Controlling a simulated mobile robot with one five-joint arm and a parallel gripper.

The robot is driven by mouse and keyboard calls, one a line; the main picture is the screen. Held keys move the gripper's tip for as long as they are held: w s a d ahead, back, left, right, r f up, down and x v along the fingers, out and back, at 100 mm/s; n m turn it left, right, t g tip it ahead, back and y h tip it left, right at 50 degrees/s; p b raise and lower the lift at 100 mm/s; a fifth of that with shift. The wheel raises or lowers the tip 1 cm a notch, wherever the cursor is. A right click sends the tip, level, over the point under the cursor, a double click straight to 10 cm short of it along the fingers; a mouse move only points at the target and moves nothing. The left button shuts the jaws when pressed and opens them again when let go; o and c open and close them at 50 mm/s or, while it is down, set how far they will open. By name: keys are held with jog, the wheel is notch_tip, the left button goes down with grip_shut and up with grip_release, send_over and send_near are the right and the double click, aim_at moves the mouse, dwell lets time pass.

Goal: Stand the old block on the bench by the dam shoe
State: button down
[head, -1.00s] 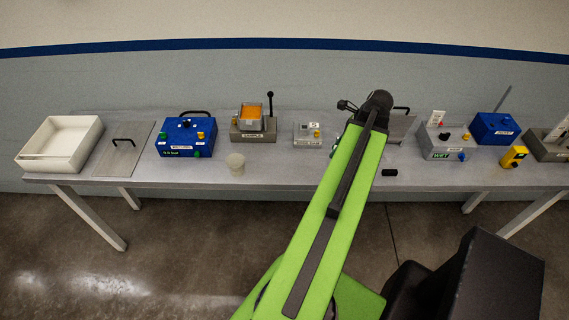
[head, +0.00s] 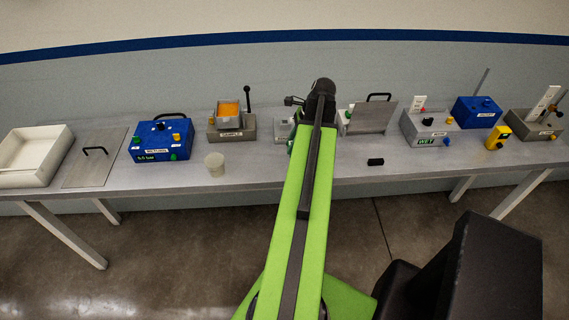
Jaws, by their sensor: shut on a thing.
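My gripper (head: 294,101) is at the far end of my green arm, over the back middle of the bench (head: 255,176). Only a small dark part of it shows left of the wrist. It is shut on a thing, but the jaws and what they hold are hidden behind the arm. I cannot tell which item is the dam shoe. A small black piece (head: 376,162) lies near the bench's front edge, right of my arm. No old block can be made out.
Right are an upright grey plate (head: 370,118), the WET box (head: 426,128) and a yellow device (head: 497,134).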

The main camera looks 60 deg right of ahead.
jog(key=b+x, duration=0.4)
jog(key=x, duration=0.2)
jog(key=shift+d+f+b, duration=0.1)
jog(key=shift+d+b, duration=0.05)
jog(key=shift+b, duration=0.25)
jog(key=c, duration=1.1)
grip_release()
jog(key=shift+c, duration=0.2)
jog(key=shift+r+p, duration=0.45)
jog(key=p+v, duration=1)
jog(key=v, duration=0.1)
jog(key=shift+r+p, duration=0.25)
jog(key=shift+p, duration=0.05)
